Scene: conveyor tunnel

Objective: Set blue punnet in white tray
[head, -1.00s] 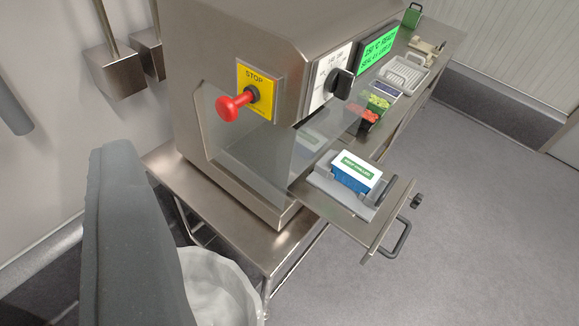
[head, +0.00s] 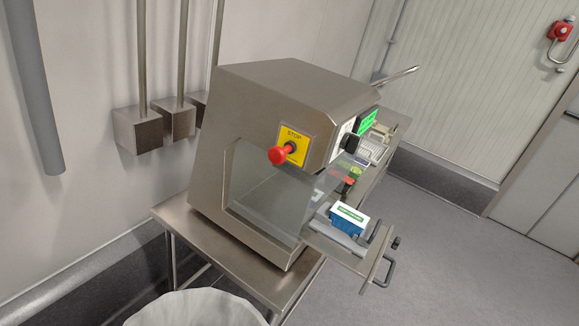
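The blue punnet (head: 344,227) has a white top with a green label. It sits in a pale grey holder (head: 326,227) on the pulled-out metal drawer (head: 372,257) of the steel machine (head: 257,132). A white slotted tray (head: 372,152) lies on the bench behind the machine's right side, partly hidden by the machine. The tray is small here, and I cannot tell what is in it. My gripper is not in this view.
The machine has a red stop knob (head: 278,156), a black dial (head: 350,146) and a green display (head: 367,121). Red and green items (head: 348,180) lie between drawer and tray. A white lined bin (head: 195,309) stands in front. Floor (head: 450,250) at right is clear.

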